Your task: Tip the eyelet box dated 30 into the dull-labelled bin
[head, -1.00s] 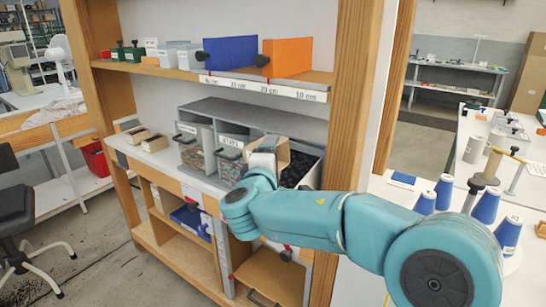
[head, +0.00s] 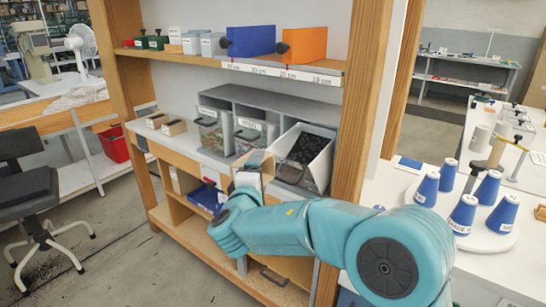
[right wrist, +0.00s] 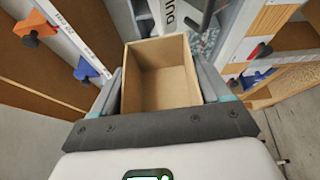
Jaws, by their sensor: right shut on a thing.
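My right gripper (right wrist: 163,90) is shut on a small tan open-topped box (right wrist: 160,75). In the right wrist view the box's inside looks bare, with no eyelets visible. In the head view the box (head: 258,163) is held in front of the grey bins, and my right gripper (head: 248,178) partly covers it. No date can be read on it. The right wrist view shows a bin label reading "DU..." (right wrist: 168,15) just beyond the box, cut off by the frame. In the head view the bin labels are too small to read surely. My left gripper is not in view.
Grey bins stand in a row: a left bin (head: 213,133), a middle bin (head: 250,133) and a tilted right bin (head: 318,160) with dark contents. Two small boxes (head: 174,127) sit on the ledge at left. Blue (head: 251,40) and orange (head: 305,44) blocks stand on the shelf above.

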